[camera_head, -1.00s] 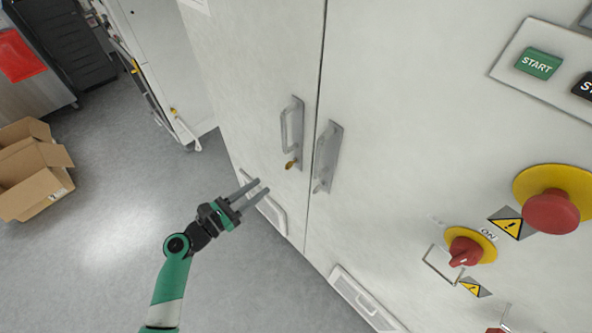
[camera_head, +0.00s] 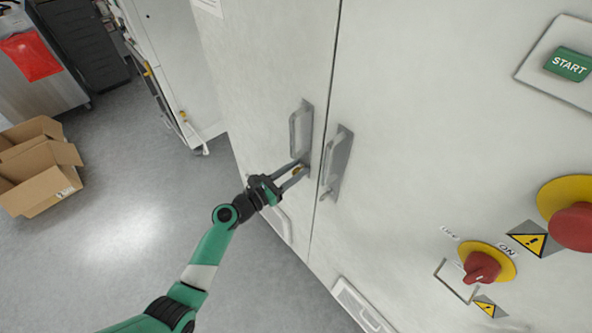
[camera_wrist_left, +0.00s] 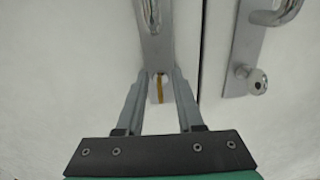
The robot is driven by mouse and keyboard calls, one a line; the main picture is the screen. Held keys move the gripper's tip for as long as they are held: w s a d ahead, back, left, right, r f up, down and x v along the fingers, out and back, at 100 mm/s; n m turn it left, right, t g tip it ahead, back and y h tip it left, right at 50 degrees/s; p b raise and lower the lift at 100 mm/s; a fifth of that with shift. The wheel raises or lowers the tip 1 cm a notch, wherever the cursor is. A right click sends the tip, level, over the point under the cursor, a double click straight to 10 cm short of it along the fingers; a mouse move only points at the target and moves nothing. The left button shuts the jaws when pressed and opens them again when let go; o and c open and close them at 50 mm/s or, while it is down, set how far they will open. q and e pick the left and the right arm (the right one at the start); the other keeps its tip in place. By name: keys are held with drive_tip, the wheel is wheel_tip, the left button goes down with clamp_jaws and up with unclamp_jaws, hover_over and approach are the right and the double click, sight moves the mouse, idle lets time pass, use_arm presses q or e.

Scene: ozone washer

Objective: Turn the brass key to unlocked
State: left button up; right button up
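The brass key (camera_head: 297,170) sits in the lock at the lower end of the left door's handle plate (camera_head: 306,125). In the left wrist view the brass key (camera_wrist_left: 159,88) shows as a thin upright strip between the fingers. My left gripper (camera_head: 298,169) is at the key, with one finger on each side of it. The fingers (camera_wrist_left: 159,78) are apart, with gaps visible between them and the key in the wrist view. Fingertip depth against the plate is hard to tell. My right gripper is not in view.
The right door's handle (camera_head: 337,160) and its keyless lock (camera_wrist_left: 257,82) stand close to the right. A red rotary switch (camera_head: 482,267), a red button (camera_head: 575,227) and a green START button (camera_head: 568,64) are further right. A cardboard box (camera_head: 40,170) lies on the floor.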

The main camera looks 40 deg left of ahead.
use_arm(q)
clamp_jaws()
drive_tip(key=shift+m, duration=0.3)
drive_tip(key=m+b, duration=0.1)
drive_tip(key=m, duration=0.2)
drive_tip(key=shift+d+f+m, duration=0.1)
drive_tip(key=shift+m, duration=0.2)
drive_tip(key=m+b, duration=0.1)
drive_tip(key=m, duration=0.3)
drive_tip(key=shift+d+f+m+b, duration=0.1)
drive_tip(key=shift+m+b, duration=0.2)
drive_tip(key=shift+b, duration=0.1)
drive_tip(key=m+b, duration=0.2)
drive_tip(key=m, duration=0.2)
drive_tip(key=shift+f+m, duration=0.1)
drive_tip(key=shift+m, duration=0.2)
drive_tip(key=m+b, duration=0.2)
drive_tip(key=m, duration=0.2)
drive_tip(key=shift+d+m, duration=0.1)
drive_tip(key=shift+m, duration=0.2)
